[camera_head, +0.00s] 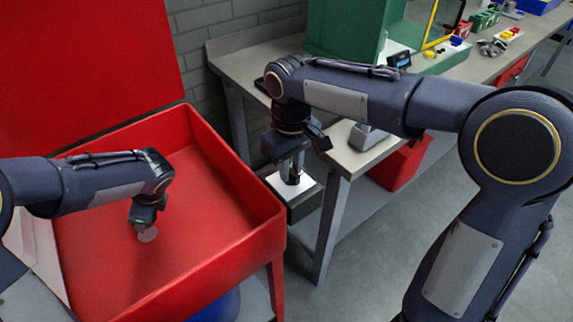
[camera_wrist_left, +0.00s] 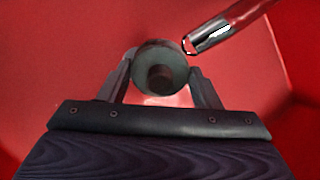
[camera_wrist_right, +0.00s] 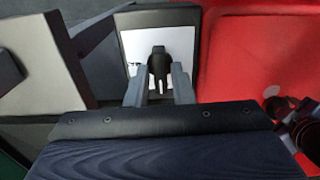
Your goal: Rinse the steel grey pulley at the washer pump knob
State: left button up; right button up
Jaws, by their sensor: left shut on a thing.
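The steel grey pulley (camera_head: 147,235) hangs below my left gripper (camera_head: 144,222), inside the red washer basin (camera_head: 228,168). In the left wrist view the pulley (camera_wrist_left: 160,68) is a round grey disc with a dark centre, held between the fingers. A shiny metal spout (camera_wrist_left: 214,36) comes in from the upper right, its end close to the pulley's rim; I see no water. The black pump knob (camera_wrist_right: 159,66) stands on a white-topped box beside the basin. My right gripper (camera_wrist_right: 159,82) is over it, fingers apart on either side; whether they touch it is unclear.
A grey workbench (camera_head: 239,62) stands to the right of the washer, with a green machine and small coloured parts on it. A red box (camera_head: 400,163) is under the bench. The washer's tall red lid (camera_head: 85,60) rises behind the basin. The basin floor around the pulley is clear.

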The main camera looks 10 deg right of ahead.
aim_at(291, 170)
jog(key=shift+o, duration=1.2)
notch_tip(291, 170, up, 12)
pick_arm(q)
jog(key=shift+s+d+b, duration=0.1)
jog(key=shift+s+d, duration=0.6)
jog(key=shift+d, duration=0.45)
jog(key=shift+s+d+b, duration=0.15)
jog(key=shift+s+d, duration=0.5)
jog(key=shift+d, duration=0.5)
jog(key=shift+s+d+b, duration=0.1)
jog(key=shift+s+d, duration=0.6)
jog(key=shift+d, duration=0.45)
pick_arm(e)
jog(key=shift+f, duration=0.35)
pick_arm(q)
jog(key=shift+r, duration=0.1)
pick_arm(e)
jog(key=shift+r, duration=0.1)
